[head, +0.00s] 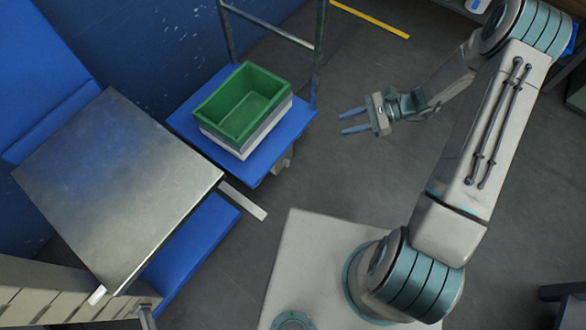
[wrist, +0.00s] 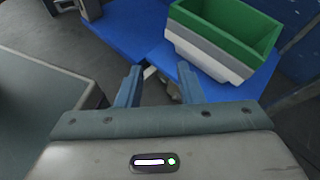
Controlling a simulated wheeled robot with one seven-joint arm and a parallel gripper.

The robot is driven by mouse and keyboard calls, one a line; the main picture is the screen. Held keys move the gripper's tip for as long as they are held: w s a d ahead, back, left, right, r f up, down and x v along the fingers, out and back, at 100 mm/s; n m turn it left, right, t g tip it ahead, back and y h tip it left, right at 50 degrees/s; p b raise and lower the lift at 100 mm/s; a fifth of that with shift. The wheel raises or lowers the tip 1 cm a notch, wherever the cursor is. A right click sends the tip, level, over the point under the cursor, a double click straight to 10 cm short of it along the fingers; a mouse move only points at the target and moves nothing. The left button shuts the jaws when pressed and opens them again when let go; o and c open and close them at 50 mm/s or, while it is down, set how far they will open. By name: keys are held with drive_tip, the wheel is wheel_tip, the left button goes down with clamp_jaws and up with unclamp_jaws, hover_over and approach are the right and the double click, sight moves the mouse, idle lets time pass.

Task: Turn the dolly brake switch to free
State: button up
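The dolly has a blue deck (head: 299,117) and a metal push frame (head: 318,55). It stands on the floor left of my gripper in the head view. A small grey-brown part (head: 282,161) shows under the deck's near edge; I cannot tell if it is the brake switch or a caster, and no free mark is readable. My gripper (head: 343,121) is open and empty, apart from the dolly, with its fingers pointing towards it. In the wrist view, the open fingers (wrist: 160,70) have the blue deck (wrist: 203,87) beyond them, with a small part partly hidden between.
A green crate (head: 221,122) sits on grey and white crates on the dolly. A steel-topped table (head: 115,185) stands at left, with a blue panel (head: 195,245) below it. A pale bar (head: 243,200) lies near the dolly. Floor right of the dolly is clear.

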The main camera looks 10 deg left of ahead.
wheel_tip(320, 180, down, 22)
drive_tip(key=a+f+m+t+y+b, duration=0.1)
drive_tip(key=a+m+t+y+b, duration=0.25)
drive_tip(key=m+b, duration=0.4)
drive_tip(key=m+t+b, duration=0.5)
drive_tip(key=m+t, duration=0.2)
drive_tip(key=m, duration=0.1)
approach(287, 163)
drive_tip(key=w+b+x, duration=0.1)
drive_tip(key=b+x, duration=0.3)
drive_tip(key=x, duration=0.3)
drive_tip(key=shift+y, duration=0.45)
drive_tip(key=shift+a, duration=0.15)
clamp_jaws()
